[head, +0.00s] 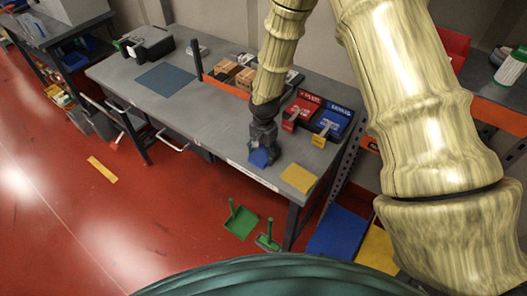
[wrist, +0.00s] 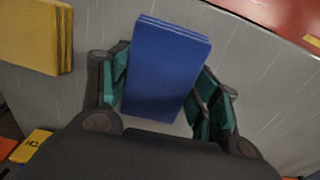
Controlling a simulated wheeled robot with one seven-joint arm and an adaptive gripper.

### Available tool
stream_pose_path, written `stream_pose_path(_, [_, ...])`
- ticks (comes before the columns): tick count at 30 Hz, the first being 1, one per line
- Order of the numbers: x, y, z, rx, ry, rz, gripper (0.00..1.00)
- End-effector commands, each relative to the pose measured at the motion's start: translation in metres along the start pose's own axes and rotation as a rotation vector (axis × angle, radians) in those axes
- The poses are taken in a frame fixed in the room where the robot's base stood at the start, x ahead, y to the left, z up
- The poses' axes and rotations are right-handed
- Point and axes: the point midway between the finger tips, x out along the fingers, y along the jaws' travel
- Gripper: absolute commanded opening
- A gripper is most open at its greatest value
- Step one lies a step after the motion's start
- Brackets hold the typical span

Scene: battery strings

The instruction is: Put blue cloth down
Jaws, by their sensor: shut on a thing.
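The blue cloth (wrist: 165,70) is a folded blue block between the two fingers of my gripper (wrist: 165,95) in the wrist view. My gripper is shut on it, with teal finger pads on both sides. In the head view the blue cloth (head: 259,158) shows below my gripper (head: 262,147), over the front part of the grey workbench (head: 210,115). I cannot tell whether the cloth touches the bench top.
A yellow cloth (head: 299,177) lies at the bench's front right corner. Red (head: 301,108) and blue (head: 332,121) boxes stand behind it. Cardboard boxes (head: 228,70) sit in an orange tray at the back. A dark blue mat (head: 165,78) lies left; bare bench top lies between.

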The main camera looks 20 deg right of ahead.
Motion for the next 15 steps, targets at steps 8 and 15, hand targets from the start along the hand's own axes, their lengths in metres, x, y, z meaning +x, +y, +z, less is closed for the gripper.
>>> stream_pose_path(8, [0.001, 0.0001, 0.0001, 0.0, 0.0, 0.0, 0.83])
stream_pose_path(15, [-0.0002, 0.0, 0.0, 0.0, 0.0, 0.0, 0.83])
